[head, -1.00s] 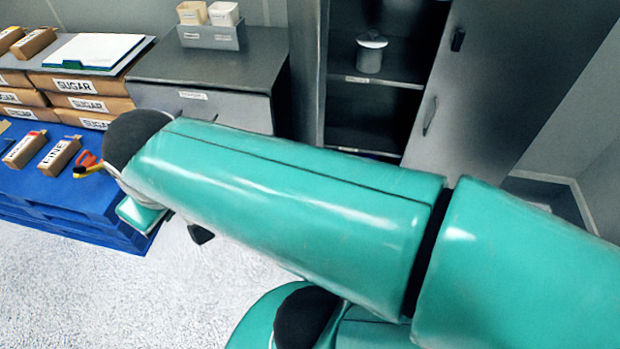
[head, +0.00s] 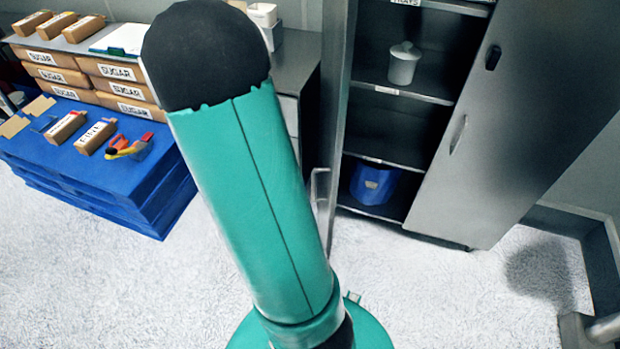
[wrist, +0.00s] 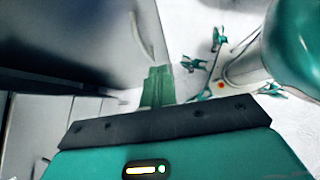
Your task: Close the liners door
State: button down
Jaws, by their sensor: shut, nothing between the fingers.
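A tall grey cabinet (head: 345,75) stands open at the right of the head view. Its right door (head: 520,110) is swung wide, with a bar handle (head: 459,135). Its left door (head: 330,120) shows nearly edge-on, partly behind my arm, with a handle (head: 321,195) low down. No liners label is readable. My gripper is hidden in the head view. In the wrist view my gripper (wrist: 158,84) has its green fingers together and empty. Beyond them is a dark grey panel (wrist: 90,40) with a handle (wrist: 143,35); I cannot tell whether they touch.
The shelves hold a white lidded pot (head: 403,64) and a blue bin (head: 373,183). A drawer unit (head: 300,75) stands left of the cabinet, and a blue pallet (head: 110,175) with boxes is further left. Pale floor (head: 430,290) is clear before the cabinet.

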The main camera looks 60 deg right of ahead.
aim_at(331, 190)
jog(key=x, duration=0.4)
jog(key=s+r+x, duration=0.1)
jog(key=x, duration=0.7)
jog(key=shift+s+d+r, duration=0.2)
jog(key=shift+s+d, duration=0.2)
jog(key=shift+d, duration=0.1)
jog(key=shift+s+d, duration=0.25)
jog(key=shift+s, duration=0.05)
jog(key=shift+s+d, duration=0.1)
jog(key=shift+s, duration=0.05)
